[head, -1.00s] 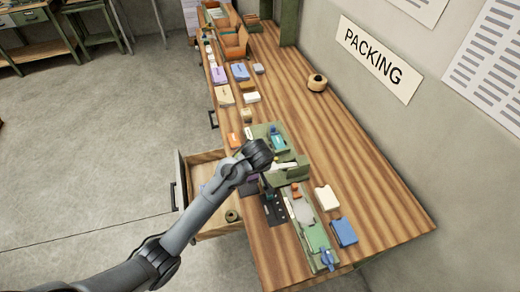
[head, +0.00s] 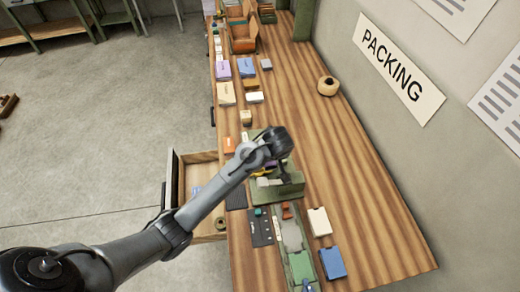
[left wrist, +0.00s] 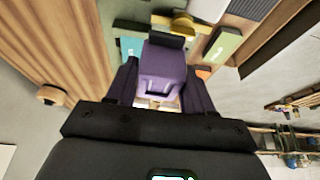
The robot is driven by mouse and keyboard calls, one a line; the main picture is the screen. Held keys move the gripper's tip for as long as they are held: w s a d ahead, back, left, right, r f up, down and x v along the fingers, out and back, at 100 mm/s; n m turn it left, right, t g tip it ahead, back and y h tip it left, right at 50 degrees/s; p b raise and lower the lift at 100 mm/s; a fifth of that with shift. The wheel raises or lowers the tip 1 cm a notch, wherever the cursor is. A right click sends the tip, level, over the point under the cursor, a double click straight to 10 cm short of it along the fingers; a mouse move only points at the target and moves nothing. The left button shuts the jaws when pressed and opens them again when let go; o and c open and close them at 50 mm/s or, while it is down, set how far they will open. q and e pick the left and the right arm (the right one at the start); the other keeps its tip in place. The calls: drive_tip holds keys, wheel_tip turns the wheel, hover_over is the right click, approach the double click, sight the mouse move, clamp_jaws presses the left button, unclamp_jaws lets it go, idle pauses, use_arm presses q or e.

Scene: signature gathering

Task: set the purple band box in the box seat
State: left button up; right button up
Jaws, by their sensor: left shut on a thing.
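My left gripper (left wrist: 160,78) is shut on a purple box (left wrist: 162,66), whose smooth side shows between the two dark fingers in the left wrist view. A dark block edge crosses its far end. In the head view the left arm's wrist hides most of the gripper and the held box. They are over or just beside the green fixture (head: 290,188) at the middle of the bench. I cannot make out the box seat or whether the box touches it. The right gripper is not in view.
An open drawer (head: 174,188) juts out left of the bench. A green tray (head: 300,262), a white box (head: 319,221) and a blue box (head: 333,263) lie at the near end. A tape roll (head: 328,85) sits near the wall.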

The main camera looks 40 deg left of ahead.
use_arm(q)
drive_tip(key=w+a+f, duration=0.1)
drive_tip(key=a+f, duration=0.1)
drive_tip(key=a, duration=0.1)
drive_tip(key=w+a+f, duration=0.1)
drive_tip(key=a+f, duration=0.1)
drive_tip(key=a, duration=0.1)
drive_tip(key=w+a+f, duration=0.2)
drive_tip(key=a, duration=0.1)
drive_tip(key=shift+a+f, duration=0.15)
drive_tip(key=shift+a, duration=0.15)
drive_tip(key=shift+f+b, duration=0.35)
drive_tip(key=shift+f, duration=1.7)
drive_tip(key=shift+f, duration=0.1)
drive_tip(key=shift+f, duration=0.1)
drive_tip(key=o, duration=1.1)
drive_tip(key=shift+c, duration=0.2)
